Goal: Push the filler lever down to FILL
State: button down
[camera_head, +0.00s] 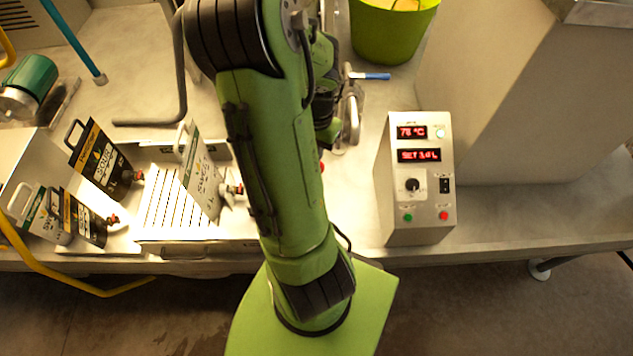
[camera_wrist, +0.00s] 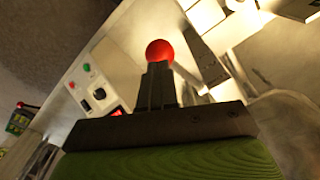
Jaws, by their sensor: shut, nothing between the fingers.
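The filler lever shows as a red ball knob (camera_wrist: 159,51) in the wrist view, just beyond the tips of my gripper (camera_wrist: 158,72). My gripper's dark fingers are shut and empty, and they overlap the knob's lower edge. I cannot tell whether they touch it. In the head view my green arm covers most of the filler, and only a small red spot (camera_head: 321,168) shows at the arm's right edge, possibly the knob.
A control box (camera_head: 417,190) with red displays reading 78 °C and SET 3.0 L stands right of the arm. Bag-like pouches with taps (camera_head: 203,172) stand at the left near a slotted tray (camera_head: 160,215). A green bucket (camera_head: 392,35) is at the back.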

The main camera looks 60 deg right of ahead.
jog(key=shift+f+b, duration=0.7)
jog(key=shift+f, duration=0.3)
jog(key=shift+s+a+f+b, duration=0.15)
jog(key=shift+a+f+b, duration=0.1)
jog(key=shift+f+b, duration=0.4)
jog(key=shift+s+a+f+b, duration=0.1)
jog(key=shift+a+f+b, duration=0.1)
jog(key=shift+f+b, duration=0.4)
jog(key=shift+s+a+f+b, duration=0.1)
jog(key=shift+a+f+b, duration=0.05)
jog(key=shift+f+b, duration=0.95)
jog(key=shift+s+a+f+b, duration=0.1)
jog(key=shift+f+b, duration=0.8)
jog(key=shift+f, duration=0.35)
jog(key=shift+r, duration=0.15)
notch_tip(320, 180, up, 10)
jog(key=p, duration=0.8)
jog(key=shift+r+p, duration=0.25)
jog(key=shift+p, duration=0.15)
jog(key=shift+f, duration=0.2)
jog(key=shift+w, duration=0.1)
